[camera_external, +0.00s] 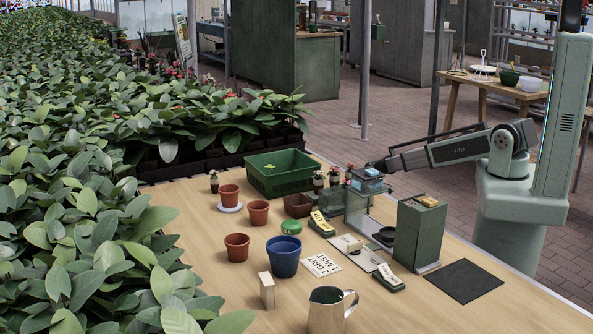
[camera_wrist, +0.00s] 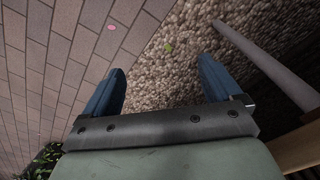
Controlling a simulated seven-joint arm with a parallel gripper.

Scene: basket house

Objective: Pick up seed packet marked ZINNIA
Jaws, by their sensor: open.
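No packet lettering reading ZINNIA is legible. Several small packets or blocks lie on the wooden table in the external view: one with a yellow top (camera_external: 322,223), a whitish one (camera_external: 347,243) and one with a yellow-white top (camera_external: 388,276). A white card (camera_external: 322,265) has lettering that seems to read GRIT MIST. My gripper (camera_external: 367,184) is at the end of my arm over the table's far right side, apart from these packets. In the wrist view my gripper (camera_wrist: 162,82) is open, its blue fingers apart with nothing between them.
A green crate (camera_external: 281,174), terracotta pots (camera_external: 237,247), a blue pot (camera_external: 284,257) and a metal jug (camera_external: 328,311) stand on the table. A tall green box (camera_external: 419,233) stands near the packets. A dark mat (camera_external: 463,281) lies at right. The wrist view shows paving and gravel (camera_wrist: 165,70).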

